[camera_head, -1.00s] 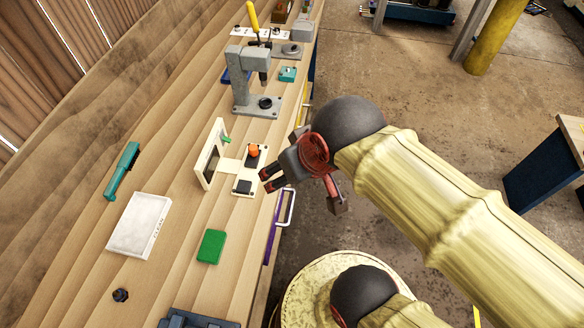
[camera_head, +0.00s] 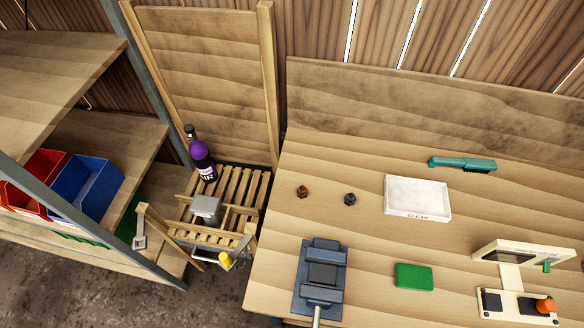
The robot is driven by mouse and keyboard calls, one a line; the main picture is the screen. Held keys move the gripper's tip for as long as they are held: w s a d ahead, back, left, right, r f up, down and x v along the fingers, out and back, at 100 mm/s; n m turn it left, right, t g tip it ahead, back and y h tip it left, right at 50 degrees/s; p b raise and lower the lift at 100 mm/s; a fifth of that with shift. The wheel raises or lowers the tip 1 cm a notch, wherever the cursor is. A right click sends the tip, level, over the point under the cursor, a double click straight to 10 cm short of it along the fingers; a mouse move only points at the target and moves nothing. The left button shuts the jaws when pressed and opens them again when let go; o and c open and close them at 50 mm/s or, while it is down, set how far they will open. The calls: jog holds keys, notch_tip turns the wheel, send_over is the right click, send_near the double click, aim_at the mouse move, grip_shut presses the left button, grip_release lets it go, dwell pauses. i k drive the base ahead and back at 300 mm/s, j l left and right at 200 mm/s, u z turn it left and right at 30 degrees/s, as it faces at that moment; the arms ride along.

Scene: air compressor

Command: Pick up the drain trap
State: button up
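No part in view can be named the drain trap with certainty. A grey block-shaped part (camera_head: 207,208) sits on a slatted wooden stand to the left of the bench. A yellow-ended metal piece (camera_head: 225,259) is at the front of that stand. Two small round fittings lie on the bench: a brown one (camera_head: 302,191) and a dark one (camera_head: 350,199). My gripper and arm are out of view.
A purple bottle (camera_head: 201,160) stands at the back of the slatted stand (camera_head: 232,186). Shelves with red and blue bins (camera_head: 88,188) stand left. The bench holds a vise (camera_head: 322,276), white tray (camera_head: 417,198), green pad (camera_head: 413,276), teal brush (camera_head: 462,163) and cream fixture (camera_head: 511,278).

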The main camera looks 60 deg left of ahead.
aim_at(206, 207)
jog(key=u, duration=3.1)
jog(key=i+j, duration=0.1)
jog(key=j, duration=0.45)
jog(key=i+j+z, duration=0.1)
jog(key=j, duration=0.45)
jog(key=i+j+z, duration=0.1)
jog(key=j, duration=0.45)
jog(key=i+j+z, duration=0.1)
jog(key=i, duration=0.35)
jog(key=i+j+z, duration=0.1)
jog(key=i+j, duration=0.2)
jog(key=i, duration=0.15)
jog(key=i+l, duration=0.2)
jog(key=i, duration=0.2)
